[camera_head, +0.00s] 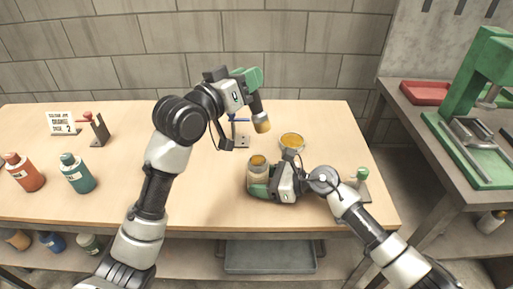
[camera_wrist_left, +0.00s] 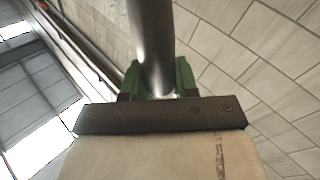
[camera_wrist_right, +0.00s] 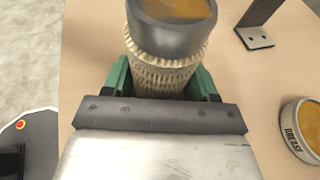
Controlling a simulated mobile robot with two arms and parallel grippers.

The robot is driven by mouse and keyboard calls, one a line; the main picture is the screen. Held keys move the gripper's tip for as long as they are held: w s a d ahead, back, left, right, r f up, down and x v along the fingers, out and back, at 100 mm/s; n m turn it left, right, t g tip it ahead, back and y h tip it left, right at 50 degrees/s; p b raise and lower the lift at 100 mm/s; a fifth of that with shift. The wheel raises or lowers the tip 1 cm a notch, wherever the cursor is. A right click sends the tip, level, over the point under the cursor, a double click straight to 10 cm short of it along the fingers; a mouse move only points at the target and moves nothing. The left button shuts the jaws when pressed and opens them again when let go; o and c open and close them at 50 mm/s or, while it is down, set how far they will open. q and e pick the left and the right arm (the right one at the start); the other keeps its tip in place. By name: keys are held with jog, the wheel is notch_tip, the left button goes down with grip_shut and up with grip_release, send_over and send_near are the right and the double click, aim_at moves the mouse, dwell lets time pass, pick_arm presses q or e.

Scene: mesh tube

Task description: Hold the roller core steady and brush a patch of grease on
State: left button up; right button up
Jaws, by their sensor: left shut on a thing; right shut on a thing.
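My left gripper (camera_head: 248,78) is raised above the table, shut on the dark handle of a brush (camera_head: 257,105). The handle also fills the top middle of the left wrist view (camera_wrist_left: 152,45). The brush hangs down, slightly tilted, with orange-yellow on its tip. My right gripper (camera_head: 262,188) is shut around the roller core (camera_head: 257,173), low over the table. In the right wrist view the core (camera_wrist_right: 165,75) has a ribbed, mesh-like beige body and a grey end with an orange patch. The brush tip is apart from the core. A grease tin (camera_head: 291,142) stands behind it, labelled in the right wrist view (camera_wrist_right: 302,130).
A blue-topped metal stand (camera_head: 240,130) is behind the core. Orange (camera_head: 25,172) and green (camera_head: 77,173) bottles, a sign (camera_head: 62,123) and a small bracket (camera_head: 97,130) are at left. A green press (camera_head: 480,100) and red tray (camera_head: 425,92) occupy the right bench.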

pick_arm(q)
jog(key=shift+f, duration=0.15)
dwell(0.3)
jog(key=shift+f, duration=0.35)
jog(key=shift+r, duration=0.1)
